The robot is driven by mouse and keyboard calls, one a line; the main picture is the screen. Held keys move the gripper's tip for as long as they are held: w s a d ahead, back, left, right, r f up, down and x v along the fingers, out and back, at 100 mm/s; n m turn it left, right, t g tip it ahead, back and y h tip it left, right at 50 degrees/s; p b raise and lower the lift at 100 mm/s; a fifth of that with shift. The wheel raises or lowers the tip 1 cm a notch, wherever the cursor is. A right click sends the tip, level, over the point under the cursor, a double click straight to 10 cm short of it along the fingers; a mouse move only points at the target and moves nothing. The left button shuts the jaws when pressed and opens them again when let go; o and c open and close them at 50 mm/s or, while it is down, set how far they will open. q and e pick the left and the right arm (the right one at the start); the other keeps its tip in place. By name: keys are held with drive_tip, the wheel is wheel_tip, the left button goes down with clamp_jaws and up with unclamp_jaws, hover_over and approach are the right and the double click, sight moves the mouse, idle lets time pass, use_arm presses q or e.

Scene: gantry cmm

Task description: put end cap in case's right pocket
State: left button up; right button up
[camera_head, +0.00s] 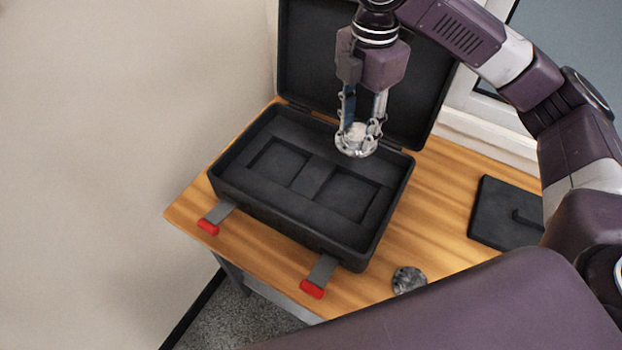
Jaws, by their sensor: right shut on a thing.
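My right gripper (359,118) points down over the open black case (290,222). It is shut on the end cap (356,147), a pale metal round part with a wider flange at its lower end. The end cap hangs above the back right part of the case. The case floor has two rectangular pockets. The right pocket (342,195) looks empty and lies nearer and lower than the end cap in the picture. The left pocket (277,163) also looks empty. My left gripper is not in view.
The case lid (318,65) stands open at the back, behind my gripper. A grey metal disc (409,280) lies on the wooden table (440,196) right of the case. A black plate with a handle (495,212) lies farther right. Two red-tipped latches (313,288) stick out in front.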

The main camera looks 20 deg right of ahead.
drive_tip(key=shift+w+a+f, duration=0.1)
drive_tip(key=shift+w+f, duration=0.1)
drive_tip(key=shift+f, duration=0.05)
wheel_tip(320, 180, down, 5)
drive_tip(key=s, duration=0.1)
drive_tip(key=p, duration=0.1)
hover_over(347, 197)
wheel_tip(347, 197, down, 9)
drive_tip(key=shift+f, duration=0.4)
wheel_tip(347, 197, down, 4)
drive_tip(key=shift+f+p, duration=0.2)
drive_tip(key=shift+p, duration=0.2)
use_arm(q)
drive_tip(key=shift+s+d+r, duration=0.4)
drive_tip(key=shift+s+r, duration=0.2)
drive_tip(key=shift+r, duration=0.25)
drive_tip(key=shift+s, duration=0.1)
use_arm(e)
drive_tip(key=o, duration=0.9)
drive_tip(key=shift+f, duration=0.15)
drive_tip(key=shift+c, duration=0.2)
drive_tip(key=o, duration=0.5)
drive_tip(key=shift+c, duration=0.2)
